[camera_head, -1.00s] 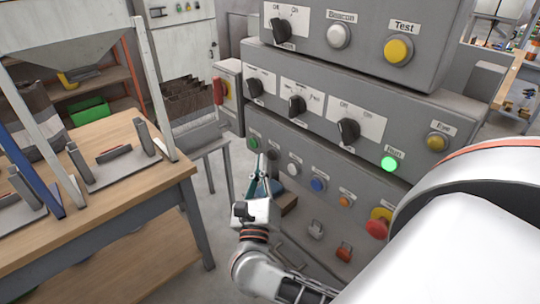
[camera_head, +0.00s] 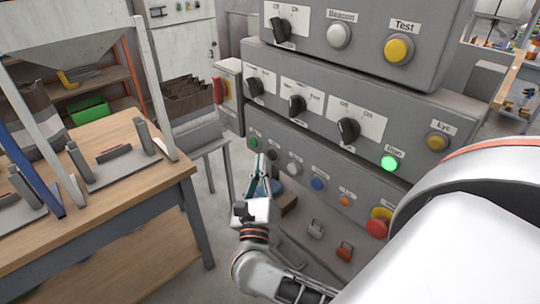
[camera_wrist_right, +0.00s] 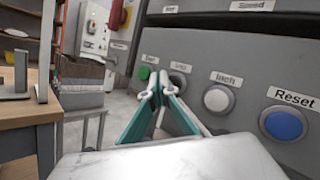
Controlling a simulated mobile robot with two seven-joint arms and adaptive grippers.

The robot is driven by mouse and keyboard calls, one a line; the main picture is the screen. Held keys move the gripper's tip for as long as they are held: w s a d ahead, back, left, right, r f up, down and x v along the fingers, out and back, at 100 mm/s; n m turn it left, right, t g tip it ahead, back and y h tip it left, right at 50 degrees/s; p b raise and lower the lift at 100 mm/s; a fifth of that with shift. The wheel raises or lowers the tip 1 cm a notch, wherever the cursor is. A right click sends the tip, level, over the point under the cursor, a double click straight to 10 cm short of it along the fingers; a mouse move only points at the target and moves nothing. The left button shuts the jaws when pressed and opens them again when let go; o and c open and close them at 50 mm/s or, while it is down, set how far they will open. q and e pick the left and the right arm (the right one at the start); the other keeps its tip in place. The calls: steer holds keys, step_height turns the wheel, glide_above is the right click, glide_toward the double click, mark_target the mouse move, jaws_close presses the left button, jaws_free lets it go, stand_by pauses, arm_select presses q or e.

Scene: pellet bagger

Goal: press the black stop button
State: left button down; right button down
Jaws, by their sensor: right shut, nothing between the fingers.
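The black stop button (camera_head: 272,155) sits in the lowest row of the grey control panel, between the green button (camera_head: 253,143) and the white button (camera_head: 293,168). My right gripper (camera_head: 262,162) is shut and empty, with its fingertips just in front of the panel beside the black button. In the right wrist view the closed fingertips (camera_wrist_right: 158,78) show below and left of the stop label. My left gripper is out of view.
The white (camera_wrist_right: 218,98) and blue (camera_wrist_right: 284,123) buttons lie to the right in the same row. A red mushroom button (camera_head: 378,223) is further along. A wooden table (camera_head: 135,195) with metal fixtures stands at left. The lit green button (camera_head: 389,163) is on the row above.

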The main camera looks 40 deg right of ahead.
steer(key=shift+d, duration=0.1)
steer(key=shift+d, duration=0.4)
steer(key=shift+d, duration=0.3)
stand_by(0.8)
steer(key=shift+a, duration=0.75)
steer(key=shift+a, duration=0.1)
steer(key=a, duration=0.5)
steer(key=shift+s+a+b, duration=0.25)
steer(key=shift+a+b, duration=0.1)
steer(key=shift+a, duration=0.05)
stand_by(0.4)
